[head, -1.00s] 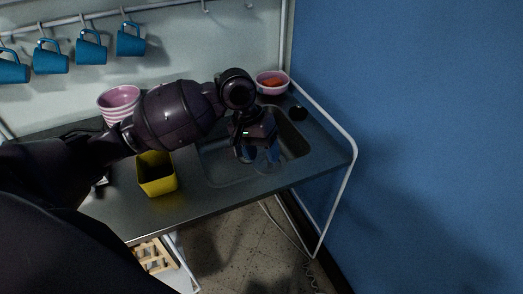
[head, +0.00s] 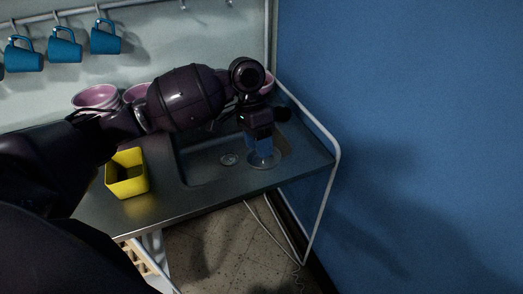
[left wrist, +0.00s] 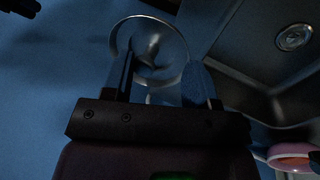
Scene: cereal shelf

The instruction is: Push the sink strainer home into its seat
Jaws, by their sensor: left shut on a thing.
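The sink strainer, a round shiny metal disc (head: 263,161), is at the tips of my left gripper (head: 262,147), above the right part of the sink basin. In the left wrist view the strainer (left wrist: 150,45) shows as a round bowl with a bright rim and a centre knob, at the two fingers of the gripper (left wrist: 160,80). The fingers are shut on the strainer. The drain seat (head: 229,159) is a round fitting in the basin floor, left of the strainer and apart from it; it also shows at the upper right of the left wrist view (left wrist: 293,38). My right gripper is out of view.
A yellow open box (head: 127,183) stands on the counter left of the basin. Pink bowls (head: 97,97) stand behind my arm. Blue mugs (head: 65,46) hang from a rail. A white rail (head: 335,140) and blue wall bound the right side.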

